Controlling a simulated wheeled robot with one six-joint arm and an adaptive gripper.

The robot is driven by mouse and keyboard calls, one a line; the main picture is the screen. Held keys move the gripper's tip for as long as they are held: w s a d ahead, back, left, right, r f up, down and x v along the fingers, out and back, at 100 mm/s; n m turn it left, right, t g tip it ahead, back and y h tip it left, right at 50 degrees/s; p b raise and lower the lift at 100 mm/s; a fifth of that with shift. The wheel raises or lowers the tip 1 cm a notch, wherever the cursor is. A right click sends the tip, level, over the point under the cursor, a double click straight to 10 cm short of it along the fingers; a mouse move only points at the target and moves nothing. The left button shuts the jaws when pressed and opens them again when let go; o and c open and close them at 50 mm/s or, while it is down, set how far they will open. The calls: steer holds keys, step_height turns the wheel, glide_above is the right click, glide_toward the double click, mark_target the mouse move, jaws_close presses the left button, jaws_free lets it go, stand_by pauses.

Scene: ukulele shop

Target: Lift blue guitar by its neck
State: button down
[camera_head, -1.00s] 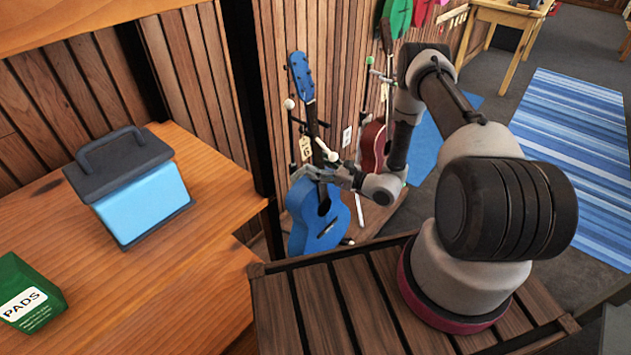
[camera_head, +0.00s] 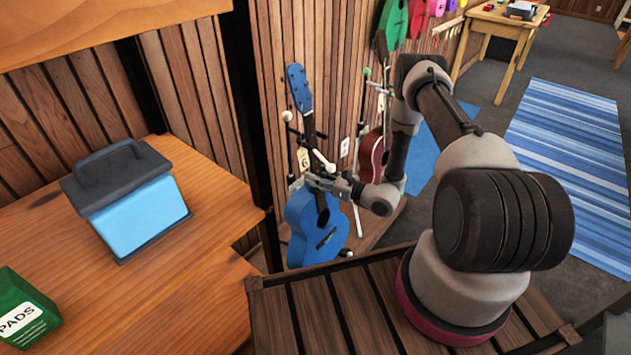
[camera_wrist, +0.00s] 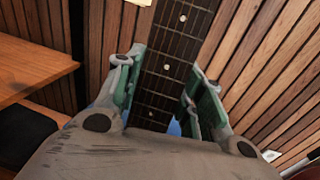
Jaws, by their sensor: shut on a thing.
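The blue guitar (camera_head: 314,230) is upright at its stand by the slatted wall, left of my arm in the head view. Its blue headstock (camera_head: 299,88) is at the top, with the dark neck below. My gripper (camera_head: 309,183) is shut on the neck, low down near the body. In the wrist view the dark fretboard with pale dots (camera_wrist: 166,68) runs between the two green-padded fingers of my gripper (camera_wrist: 160,98). The guitar's body is mostly hidden there; only bits of blue show behind the gripper.
A stand with a pale knob (camera_head: 287,116) and a tag (camera_head: 304,160) is beside the neck. A dark red guitar (camera_head: 371,156) stands close on the right. A wooden counter (camera_head: 205,262) with a blue-and-black box (camera_head: 130,200) is at the left. Colourful ukuleles (camera_head: 392,25) hang behind.

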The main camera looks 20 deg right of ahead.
mark_target(316, 160)
steer(key=shift+s+d+r, duration=0.1)
steer(key=shift+r, duration=0.3)
step_height(316, 160, up, 6)
steer(key=shift+f, duration=0.1)
steer(key=shift+s+d+r, duration=0.15)
steer(key=shift+s+r, duration=0.05)
steer(key=s+a+v, duration=0.2)
steer(key=v, duration=1.7)
steer(key=shift+s+a, duration=0.1)
steer(key=c, duration=1.6)
jaws_free()
jaws_close()
